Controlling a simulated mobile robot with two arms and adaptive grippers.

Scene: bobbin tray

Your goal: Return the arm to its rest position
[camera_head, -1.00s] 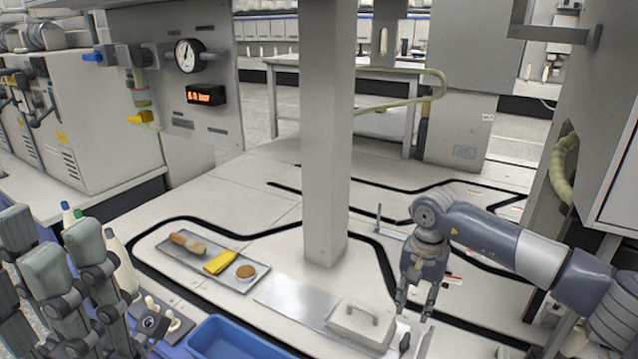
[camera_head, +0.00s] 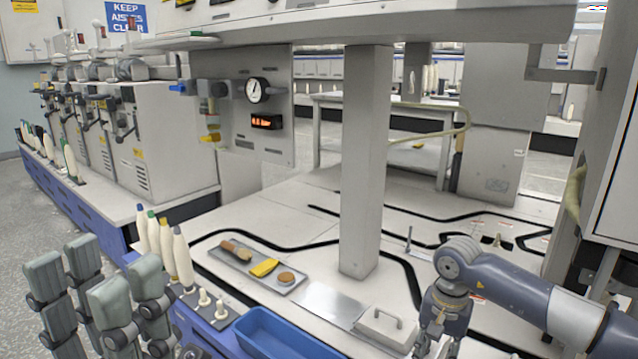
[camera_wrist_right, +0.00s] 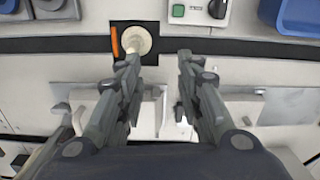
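My right arm (camera_head: 515,285) comes in from the right in the head view. Its gripper (camera_head: 437,345) points down at the bottom edge, right of a grey handled box (camera_head: 388,328); its tips are partly cut off. In the right wrist view the right gripper (camera_wrist_right: 158,65) has its two fingers apart with nothing held between them. My left gripper (camera_head: 97,272) stands upright at the lower left of the head view. Its fingers are spread and empty, in front of the bench edge.
A metal tray (camera_head: 215,255) holds a brown spool, a yellow piece and a round brown piece. Several bobbins (camera_head: 168,250) stand left of it. A blue bin (camera_head: 290,338) is at the front. A grey column (camera_head: 365,170) rises from the bench. A pale round knob (camera_wrist_right: 136,40) lies beyond the right fingers.

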